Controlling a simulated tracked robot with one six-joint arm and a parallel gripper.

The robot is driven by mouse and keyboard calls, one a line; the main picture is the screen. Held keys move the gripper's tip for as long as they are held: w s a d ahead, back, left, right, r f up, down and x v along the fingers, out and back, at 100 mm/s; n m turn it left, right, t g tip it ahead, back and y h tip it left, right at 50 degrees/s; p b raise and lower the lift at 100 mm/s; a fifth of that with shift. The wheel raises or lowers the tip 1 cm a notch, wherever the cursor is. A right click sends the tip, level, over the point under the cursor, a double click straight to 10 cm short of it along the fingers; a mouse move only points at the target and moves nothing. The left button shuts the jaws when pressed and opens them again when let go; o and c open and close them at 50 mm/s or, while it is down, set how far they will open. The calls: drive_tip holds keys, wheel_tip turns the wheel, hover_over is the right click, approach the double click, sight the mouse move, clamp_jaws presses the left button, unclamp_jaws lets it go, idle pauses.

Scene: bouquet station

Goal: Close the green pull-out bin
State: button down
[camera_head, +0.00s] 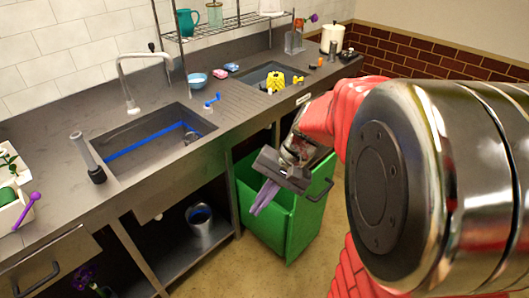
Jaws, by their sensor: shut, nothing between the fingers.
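The green pull-out bin (300,232) stands out from under the counter, right of the open lower shelf. Its top is open, and a dark handle (322,190) shows at its right side. My gripper (256,210) is over the bin in this view, with its fingers shut and empty, pointing down and left. The gripper and wrist hide part of the bin's rim and inside. I cannot tell whether the fingers touch the bin.
The steel counter (165,185) runs above the bin, with a sink (150,140) holding a blue strip. A metal bucket (200,217) stands on the lower shelf. A drawer (45,265) is at lower left. Bare floor (235,265) shows around the bin's foot. My arm covers the right side.

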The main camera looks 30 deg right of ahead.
drive_tip(key=w+d+f+m+t+y, duration=0.35)
drive_tip(key=d+f+m, duration=0.3)
drive_tip(key=d, duration=0.25)
drive_tip(key=w+d+f+m+t+y, duration=0.3)
drive_tip(key=w+d+f+m, duration=0.15)
drive_tip(key=d+f, duration=0.35)
drive_tip(key=s+d+f+m+t+h, duration=0.2)
drive_tip(key=s+d+f+m+t, duration=0.1)
drive_tip(key=d+f+m, duration=0.3)
drive_tip(key=s+d+f+m+t+h, duration=0.3)
drive_tip(key=d+f+m+t, duration=0.3)
drive_tip(key=d+f, duration=0.4)
drive_tip(key=shift+s+d+h, duration=0.25)
drive_tip(key=shift+s+h, duration=0.1)
drive_tip(key=shift+s, duration=0.2)
drive_tip(key=x, duration=1.4)
drive_tip(key=shift+r, duration=0.1)
